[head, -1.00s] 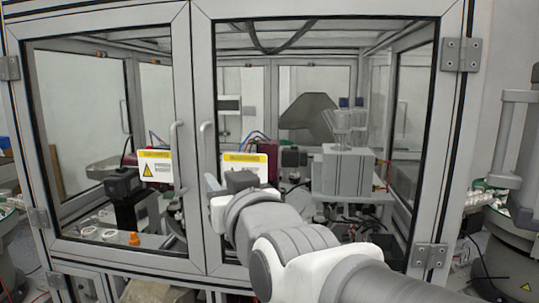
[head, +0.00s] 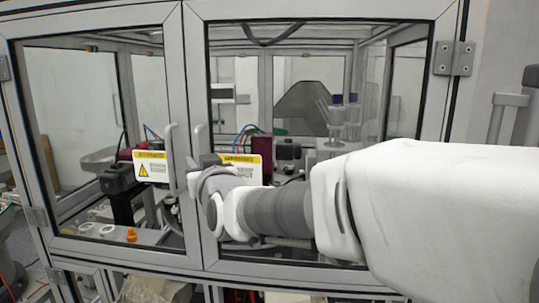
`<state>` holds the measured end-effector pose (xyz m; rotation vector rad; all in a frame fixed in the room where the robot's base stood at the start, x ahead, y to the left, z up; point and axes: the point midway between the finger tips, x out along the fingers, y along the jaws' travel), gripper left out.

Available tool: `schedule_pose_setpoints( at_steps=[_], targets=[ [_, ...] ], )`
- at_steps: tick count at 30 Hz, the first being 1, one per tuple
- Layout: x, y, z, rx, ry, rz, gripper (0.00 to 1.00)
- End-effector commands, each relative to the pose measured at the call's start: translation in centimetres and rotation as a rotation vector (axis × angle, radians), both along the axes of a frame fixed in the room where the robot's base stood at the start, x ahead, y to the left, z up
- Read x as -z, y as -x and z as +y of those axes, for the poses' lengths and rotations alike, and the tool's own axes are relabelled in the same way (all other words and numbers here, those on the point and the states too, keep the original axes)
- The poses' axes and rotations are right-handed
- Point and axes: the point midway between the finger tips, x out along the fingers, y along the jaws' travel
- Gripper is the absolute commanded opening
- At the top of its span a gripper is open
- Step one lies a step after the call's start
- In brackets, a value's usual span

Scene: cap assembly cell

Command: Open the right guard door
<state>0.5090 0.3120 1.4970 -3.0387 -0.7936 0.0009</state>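The right guard door (head: 447,110) is a grey-framed clear panel, hinged on its right side. It looks shut, with its left edge against the left guard door (head: 175,70). Its upright handle (head: 202,140) is near that left edge, and its lower part is hidden by my wrist. My gripper (head: 194,172) is at the lower part of this handle, mostly hidden behind my own wrist. I cannot tell whether its fingers are open or shut, or whether they touch the handle.
The left door's handle (head: 171,152) is close to the left of my gripper. Hinges (head: 453,58) hold the right door at its right edge. Behind the panels are machine parts and an orange piece (head: 131,235). My arm crosses the right door's lower half.

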Motion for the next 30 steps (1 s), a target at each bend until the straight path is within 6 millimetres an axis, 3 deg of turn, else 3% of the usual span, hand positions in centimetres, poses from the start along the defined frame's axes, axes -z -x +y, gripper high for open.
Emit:
schedule_pose_setpoints(
  at_steps=[12, 17, 30],
  targets=[
    [0.03, -0.56, 0.34, 0.000, 0.001, 0.000, 0.28],
    [0.03, -0.54, 0.33, 0.000, 0.001, 0.000, 0.00],
    [0.03, -0.53, 0.32, 0.000, 0.001, 0.000, 0.00]
  ],
)
